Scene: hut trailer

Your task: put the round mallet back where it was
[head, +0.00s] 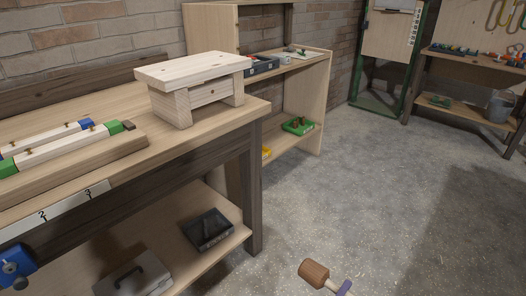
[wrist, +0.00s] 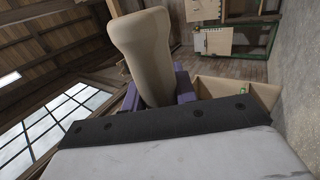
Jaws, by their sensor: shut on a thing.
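The round mallet shows at the bottom of the head view, with a brown barrel-shaped head (head: 313,272) and a short pale handle, held above the concrete floor to the right of the workbench. My gripper (head: 345,287) is only partly in the head view, where a purple finger shows at the handle. In the wrist view, my gripper's purple fingers (wrist: 155,97) are shut on a thick pale handle (wrist: 146,45), which stands up between them. The mallet's brown head is not seen in the wrist view.
The workbench (head: 200,136) at left carries a small wooden stool (head: 195,74) and clamped boards. Its lower shelf holds a black tray (head: 207,229) and a toolbox (head: 133,278). A shelf unit (head: 316,97) stands behind. Another bench (head: 470,66) is far right. Open floor (head: 375,190) lies between.

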